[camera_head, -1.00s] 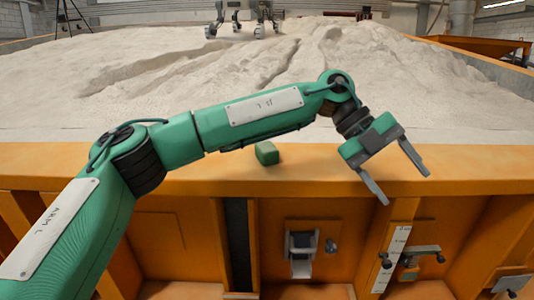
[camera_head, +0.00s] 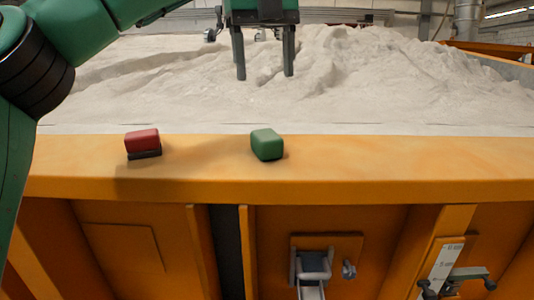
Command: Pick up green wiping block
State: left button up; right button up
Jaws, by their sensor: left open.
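The green wiping block (camera_head: 267,145) rests on the flat orange ledge of the sandbed, near the middle of the head view. My left gripper (camera_head: 265,74) is at the top of the picture, its two grey fingers pointing down and spread apart with nothing between them. In the picture it is above the block, clearly apart from it. My right gripper does not show.
A red block with a dark base (camera_head: 143,143) sits on the same ledge, left of the green block. The orange ledge (camera_head: 400,165) is clear to the right. Pale sand (camera_head: 400,90) lies behind it. A latch (camera_head: 312,265) and a lever (camera_head: 460,280) stick out of the front wall.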

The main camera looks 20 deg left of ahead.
pick_arm(q)
jog(key=b, duration=0.2)
send_over(265, 133)
jog(key=f, duration=0.5)
jog(key=shift+s+d, duration=0.2)
jog(key=shift+s, duration=0.15)
jog(key=shift+w+a+f, duration=0.1)
jog(key=shift+w+f, duration=0.2)
jog(key=shift+f, duration=0.3)
jog(key=shift+w+f, duration=0.3)
jog(key=shift+f, duration=0.3)
jog(key=shift+s+f, duration=0.2)
jog(key=shift+f, duration=0.05)
jog(key=shift+s+f, duration=0.15)
notch_tip(265, 133, down, 4)
jog(key=shift+a+f+p, duration=0.1)
jog(key=shift+a+p, duration=0.05)
jog(key=shift+p, duration=0.6)
jog(key=shift+f, duration=0.3)
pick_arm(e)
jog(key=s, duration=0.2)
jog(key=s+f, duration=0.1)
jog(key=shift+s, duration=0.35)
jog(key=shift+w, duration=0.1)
pick_arm(q)
jog(key=c, duration=1)
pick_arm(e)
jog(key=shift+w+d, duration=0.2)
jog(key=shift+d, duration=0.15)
